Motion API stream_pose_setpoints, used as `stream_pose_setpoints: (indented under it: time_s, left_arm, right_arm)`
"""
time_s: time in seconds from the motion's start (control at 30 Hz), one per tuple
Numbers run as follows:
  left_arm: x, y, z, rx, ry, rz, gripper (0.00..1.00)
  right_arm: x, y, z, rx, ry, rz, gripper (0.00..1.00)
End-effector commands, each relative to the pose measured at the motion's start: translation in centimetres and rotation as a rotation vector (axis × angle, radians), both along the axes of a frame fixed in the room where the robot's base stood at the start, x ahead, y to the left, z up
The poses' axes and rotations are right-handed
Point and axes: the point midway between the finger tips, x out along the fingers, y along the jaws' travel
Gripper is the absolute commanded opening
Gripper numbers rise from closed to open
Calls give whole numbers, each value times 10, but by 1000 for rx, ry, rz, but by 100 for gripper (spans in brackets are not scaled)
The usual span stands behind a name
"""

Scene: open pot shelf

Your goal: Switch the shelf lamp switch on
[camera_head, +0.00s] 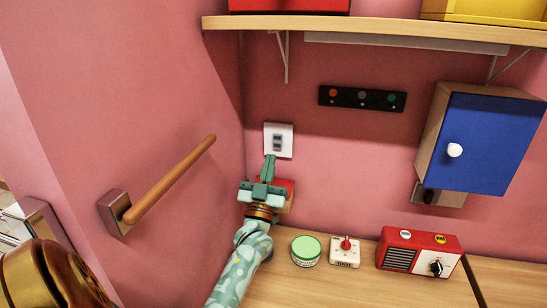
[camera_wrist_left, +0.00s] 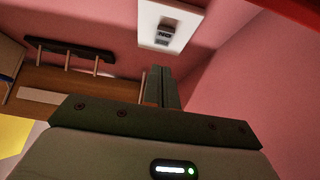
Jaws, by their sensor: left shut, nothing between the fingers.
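The lamp switch (camera_head: 278,141) is a white wall plate with a small grey rocker, on the pink wall below the shelf. It also shows in the left wrist view (camera_wrist_left: 167,25), with the rocker near its middle. My left gripper (camera_head: 269,158) is shut and empty, its fingertips just below and left of the rocker in the head view. In the left wrist view the fingers (camera_wrist_left: 158,72) point up towards the plate, and a gap shows in the picture between tips and plate. I cannot tell whether the tips touch the plate. My right gripper is not in view.
A wooden shelf (camera_head: 380,28) runs above. A black strip (camera_head: 362,98) with coloured dots and a blue-door cabinet (camera_head: 490,140) are to the right. A green-lidded jar (camera_head: 306,249), a white timer (camera_head: 345,253) and a red radio (camera_head: 420,253) stand on the counter. A wooden rail (camera_head: 170,180) juts from the left wall.

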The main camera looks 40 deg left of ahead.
Motion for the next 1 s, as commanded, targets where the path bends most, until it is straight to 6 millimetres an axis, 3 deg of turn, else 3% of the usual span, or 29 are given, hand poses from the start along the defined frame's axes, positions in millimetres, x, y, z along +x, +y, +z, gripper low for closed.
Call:
stream_pose_setpoints:
  time_s: [0.03, 0.3, 1.0]
  left_arm:
    - [6, 4, 7, 2, -2, 1, 0]
    - [35, 19, -2, 1, 2, 0, 0]
    - [44, 25, -4, 0, 1, 1, 0]
  right_arm:
    - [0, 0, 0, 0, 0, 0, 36]
    - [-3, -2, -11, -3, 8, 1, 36]
    - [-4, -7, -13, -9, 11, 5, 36]
